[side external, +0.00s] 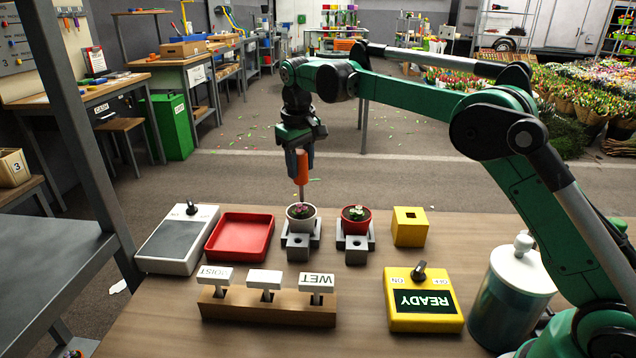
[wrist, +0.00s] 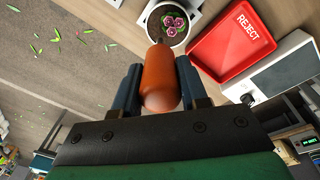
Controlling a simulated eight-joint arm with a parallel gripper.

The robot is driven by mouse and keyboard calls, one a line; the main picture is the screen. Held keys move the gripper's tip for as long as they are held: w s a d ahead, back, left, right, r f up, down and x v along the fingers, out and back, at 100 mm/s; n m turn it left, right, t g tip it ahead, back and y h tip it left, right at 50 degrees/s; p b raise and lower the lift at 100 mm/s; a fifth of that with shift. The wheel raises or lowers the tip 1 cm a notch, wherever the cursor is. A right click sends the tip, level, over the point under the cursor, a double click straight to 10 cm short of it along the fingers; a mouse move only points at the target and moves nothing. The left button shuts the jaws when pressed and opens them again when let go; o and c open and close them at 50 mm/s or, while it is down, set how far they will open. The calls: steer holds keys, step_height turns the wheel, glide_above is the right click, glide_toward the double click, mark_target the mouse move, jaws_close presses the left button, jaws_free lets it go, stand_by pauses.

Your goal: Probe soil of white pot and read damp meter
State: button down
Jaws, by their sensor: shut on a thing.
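My gripper (side external: 301,158) is shut on the orange handle of a probe (side external: 302,173), which points down over the white pot (side external: 301,224). In the wrist view the handle (wrist: 162,78) sits between both fingers of my gripper (wrist: 160,92). The thin grey tip is at the rim of the white pot (wrist: 183,40) there; I cannot tell whether it touches the soil. The pot holds a plant with pink rosettes and stands upright in a grey holder. The yellow damp meter (side external: 423,322) shows READY on its dark screen, with a black knob between ON and OFF.
A red pot (side external: 355,227) stands right of the white one, then a yellow block with a square hole (side external: 408,232). The red REJECT tray (side external: 240,252) and a grey switch box (side external: 178,240) are left. Labelled tags in a wooden rack (side external: 267,308) and a lidded jar (side external: 511,300) are in front.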

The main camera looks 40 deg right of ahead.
steer(key=shift+f, duration=0.65)
stand_by(1.1)
steer(key=shift+w+r, duration=0.15)
steer(key=shift+r, duration=2.75)
steer(key=shift+s+r, duration=0.2)
steer(key=shift+r, duration=0.4)
